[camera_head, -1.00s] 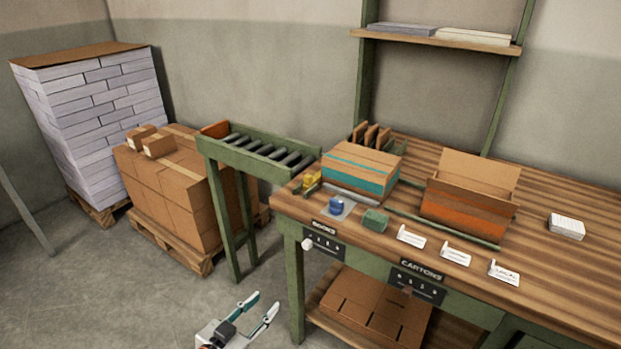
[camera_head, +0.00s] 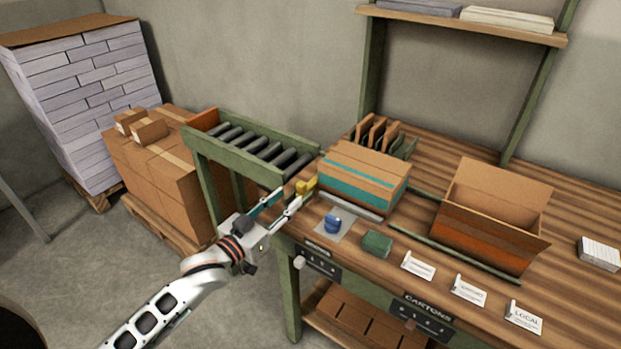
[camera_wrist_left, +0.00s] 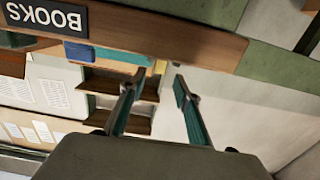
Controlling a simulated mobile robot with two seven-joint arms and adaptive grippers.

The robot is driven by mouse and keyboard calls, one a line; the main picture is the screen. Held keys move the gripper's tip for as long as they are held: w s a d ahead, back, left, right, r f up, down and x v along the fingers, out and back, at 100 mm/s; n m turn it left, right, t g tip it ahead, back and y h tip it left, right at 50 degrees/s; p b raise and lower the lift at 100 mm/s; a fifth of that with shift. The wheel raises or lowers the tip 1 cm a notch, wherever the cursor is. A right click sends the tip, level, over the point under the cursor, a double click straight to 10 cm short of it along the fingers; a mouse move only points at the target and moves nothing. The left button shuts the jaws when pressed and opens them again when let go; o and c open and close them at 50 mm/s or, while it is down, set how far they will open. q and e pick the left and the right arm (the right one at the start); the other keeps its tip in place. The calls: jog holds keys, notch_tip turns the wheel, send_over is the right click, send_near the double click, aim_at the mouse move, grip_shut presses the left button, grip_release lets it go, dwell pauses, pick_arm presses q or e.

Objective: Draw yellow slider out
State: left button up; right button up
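The yellow slider (camera_head: 306,186) is a small yellow block at the left end of the workbench top, beside the teal-striped carton (camera_head: 362,180). My left gripper (camera_head: 289,197) is open, with its fingers pointing at the slider from the left, just short of it in the head view. I cannot tell whether they touch. In the left wrist view the two teal-padded fingers (camera_wrist_left: 156,82) stand apart with nothing gripped between them. My right gripper is not in view.
A roller conveyor (camera_head: 250,150) stands just behind my left gripper. A blue round object (camera_head: 333,224) and a green block (camera_head: 377,243) sit close by on the bench (camera_head: 425,200). An open carton (camera_head: 490,225) stands farther right. The floor at left front is clear.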

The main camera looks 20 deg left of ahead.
aim_at(299, 188)
pick_arm(q)
jog(key=x, duration=0.7)
jog(key=shift+w, duration=0.2)
grip_shut()
